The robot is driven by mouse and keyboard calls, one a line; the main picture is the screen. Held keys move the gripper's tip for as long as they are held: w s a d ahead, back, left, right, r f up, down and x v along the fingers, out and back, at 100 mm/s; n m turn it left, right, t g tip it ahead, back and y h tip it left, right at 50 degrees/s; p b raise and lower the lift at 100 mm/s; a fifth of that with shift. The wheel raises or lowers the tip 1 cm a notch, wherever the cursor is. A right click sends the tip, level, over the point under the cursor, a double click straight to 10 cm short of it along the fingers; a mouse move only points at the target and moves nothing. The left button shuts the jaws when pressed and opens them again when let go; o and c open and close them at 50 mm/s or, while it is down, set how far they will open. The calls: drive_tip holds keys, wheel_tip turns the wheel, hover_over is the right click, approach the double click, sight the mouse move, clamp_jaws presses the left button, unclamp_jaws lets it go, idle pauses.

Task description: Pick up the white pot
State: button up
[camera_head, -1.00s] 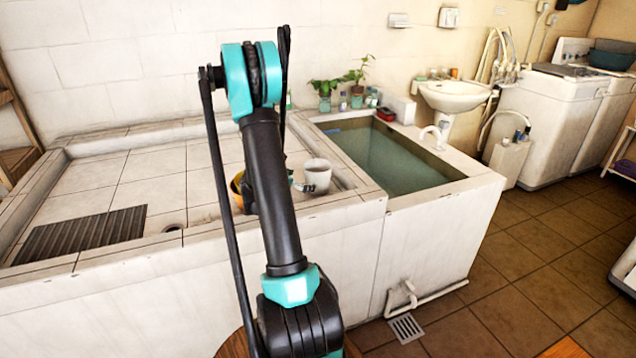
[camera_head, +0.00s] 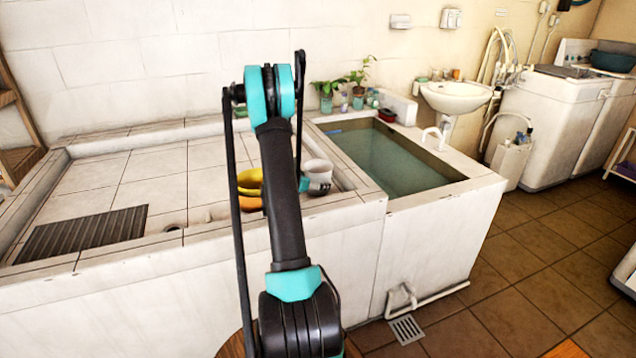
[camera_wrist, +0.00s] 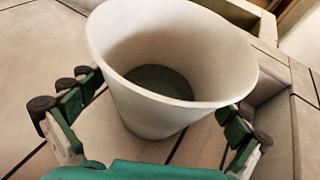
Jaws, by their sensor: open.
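The white pot (camera_head: 318,168) stands upright in the tiled basin near its right inner wall, partly hidden behind my arm in the head view. In the wrist view the white pot (camera_wrist: 225,75) is large and close, with its open mouth and dark inner bottom showing. My gripper (camera_wrist: 150,105) is open, with one finger on the left side of the pot and one on the right. A gap shows on the left; I cannot tell if the right finger touches. In the head view only a bit of my gripper (camera_head: 320,188) shows beside the pot.
A yellow bowl (camera_head: 250,178) and an orange item (camera_head: 249,203) are left of my arm in the basin. A raised ledge (camera_head: 352,203) borders the basin, with a water tank (camera_head: 385,155) to the right. Potted plants (camera_head: 326,95) stand behind. The left basin floor is mostly clear.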

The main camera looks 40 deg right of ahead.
drive_tip(key=c, duration=1.2)
drive_tip(key=shift+r, duration=0.1)
